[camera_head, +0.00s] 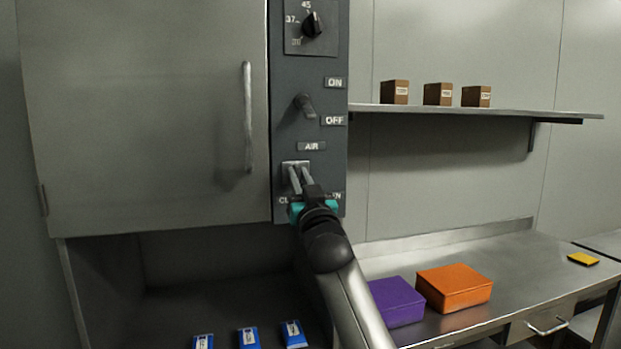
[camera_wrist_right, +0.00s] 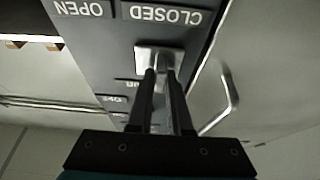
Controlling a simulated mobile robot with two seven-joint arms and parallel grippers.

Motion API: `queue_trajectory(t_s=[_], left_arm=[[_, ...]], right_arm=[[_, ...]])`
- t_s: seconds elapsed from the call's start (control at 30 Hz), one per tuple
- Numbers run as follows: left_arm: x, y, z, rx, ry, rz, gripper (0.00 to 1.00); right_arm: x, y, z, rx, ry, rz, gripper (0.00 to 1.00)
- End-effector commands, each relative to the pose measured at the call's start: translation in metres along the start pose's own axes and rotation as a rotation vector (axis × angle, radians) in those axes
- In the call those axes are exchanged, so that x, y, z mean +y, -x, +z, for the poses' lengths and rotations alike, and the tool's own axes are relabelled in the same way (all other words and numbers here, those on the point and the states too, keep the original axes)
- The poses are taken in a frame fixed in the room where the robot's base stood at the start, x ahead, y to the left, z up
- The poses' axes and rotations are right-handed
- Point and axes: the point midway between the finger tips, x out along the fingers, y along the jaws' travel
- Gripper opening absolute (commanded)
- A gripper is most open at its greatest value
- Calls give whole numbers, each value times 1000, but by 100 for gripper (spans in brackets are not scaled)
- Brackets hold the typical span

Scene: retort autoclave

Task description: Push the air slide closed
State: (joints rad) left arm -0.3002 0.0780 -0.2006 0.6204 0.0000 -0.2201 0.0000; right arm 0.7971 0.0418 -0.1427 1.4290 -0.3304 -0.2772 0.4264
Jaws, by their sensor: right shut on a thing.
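The air slide (camera_head: 296,164) is a small pale metal piece on the dark control panel (camera_head: 311,75), below the AIR label. In the right wrist view, where the lettering is upside down, the slide (camera_wrist_right: 158,52) lines up with the CLOSED label (camera_wrist_right: 160,13), and the OPEN label (camera_wrist_right: 78,8) is off to one side. My right gripper (camera_head: 301,180) reaches up to the slide. Its two fingers (camera_wrist_right: 160,80) are shut on the slide, and the fingertips hide part of it. My left gripper is not in view.
A grey autoclave door (camera_head: 140,110) with a vertical handle (camera_head: 247,115) is left of the panel. A dial (camera_head: 312,24) and toggle switch (camera_head: 305,106) sit above. Blue packs (camera_head: 248,338) lie below. Purple (camera_head: 397,300) and orange (camera_head: 454,287) boxes stand on the right counter.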

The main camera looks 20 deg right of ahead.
Motion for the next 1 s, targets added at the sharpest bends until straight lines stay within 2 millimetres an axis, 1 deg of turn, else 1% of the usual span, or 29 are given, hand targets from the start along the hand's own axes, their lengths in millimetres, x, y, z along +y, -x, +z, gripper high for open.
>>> queue_trajectory(t_s=[0.03,0.13,0.3,0.33,0.57,0.6,0.87,1.0], left_arm=[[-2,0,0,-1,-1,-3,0],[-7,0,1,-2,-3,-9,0],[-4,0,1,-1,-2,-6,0],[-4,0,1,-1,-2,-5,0],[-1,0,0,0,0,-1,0],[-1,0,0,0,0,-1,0],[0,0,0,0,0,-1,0],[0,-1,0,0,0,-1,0]], right_arm=[[-5,0,0,0,-2,-7,0],[-7,0,0,0,-1,-9,0],[-7,0,1,0,-2,-11,0],[-7,0,1,0,-2,-11,20],[-6,0,0,0,-1,-9,46],[-6,0,0,0,-1,-9,48],[-4,1,0,0,0,-6,48],[-4,8,1,-1,0,-6,48]])
